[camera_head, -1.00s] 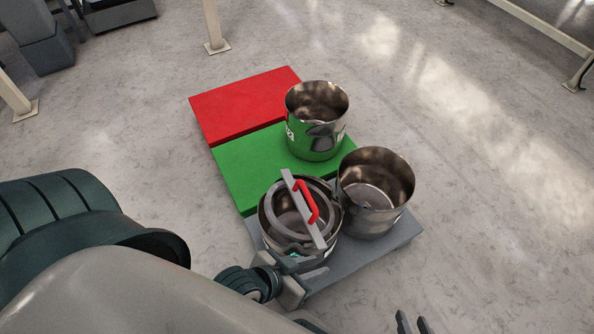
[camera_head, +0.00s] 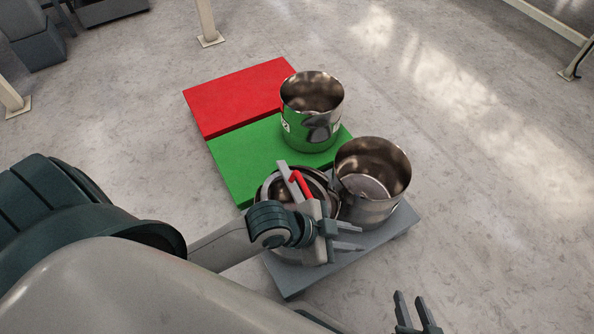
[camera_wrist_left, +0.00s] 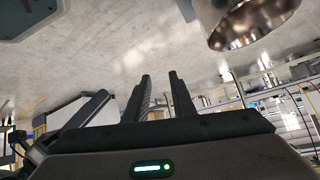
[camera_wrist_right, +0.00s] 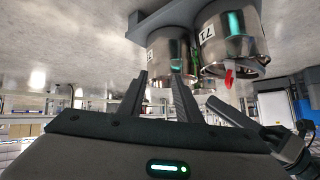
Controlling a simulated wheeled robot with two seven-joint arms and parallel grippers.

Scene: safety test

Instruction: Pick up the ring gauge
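The ring gauge (camera_head: 283,177) is a grey bar and ring with a red handle (camera_head: 302,186). It sits on the rim of the front-left metal pot, partly hidden behind my left gripper and wrist. The red handle also shows in the right wrist view (camera_wrist_right: 229,77). My left gripper (camera_head: 352,238) is open and empty, in front of the gauge in the head view, with its fingers pointing right. My right gripper (camera_head: 416,312) is open and empty at the bottom edge, apart from the pots.
Another metal pot (camera_head: 372,182) stands to the right on the grey platform (camera_head: 330,263). A third pot (camera_head: 312,112) stands on the green platform (camera_head: 245,157). A red platform (camera_head: 240,97) behind is empty. The floor to the right is clear.

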